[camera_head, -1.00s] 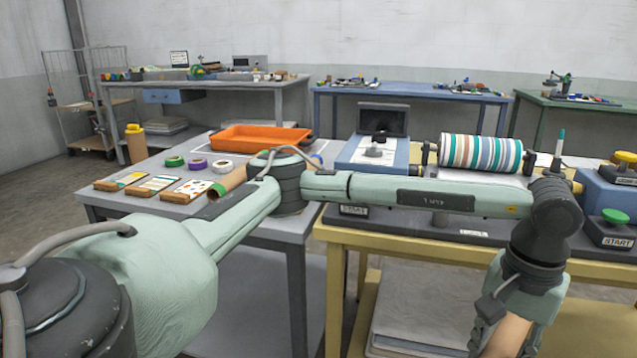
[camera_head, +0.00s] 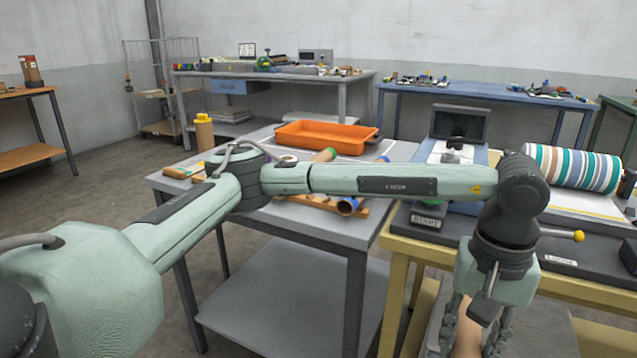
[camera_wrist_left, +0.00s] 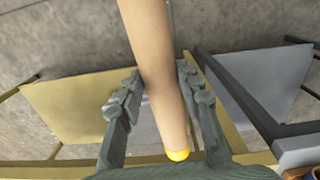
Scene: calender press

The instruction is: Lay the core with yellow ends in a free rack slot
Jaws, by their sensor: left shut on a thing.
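The held core (camera_wrist_left: 155,60) is a long tan tube; a yellow end shows at the bottom of the left wrist view. My left gripper (camera_wrist_left: 160,88) is shut around it, one finger on each side. In the head view, my left gripper (camera_head: 482,335) points down at the lower right, in front of the yellow-framed table, and the core (camera_head: 466,338) shows only partly between the fingers. The wooden rack (camera_head: 362,212) lies on the grey table, largely hidden behind my forearm. Free slots cannot be made out.
The grey table (camera_head: 300,236) also bears an orange tray (camera_head: 325,137). A tan cylinder with a yellow top (camera_head: 204,130) stands behind its left corner. The yellow-framed table (camera_head: 415,250) with the striped roller (camera_head: 572,167) is at right. Floor is clear at left.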

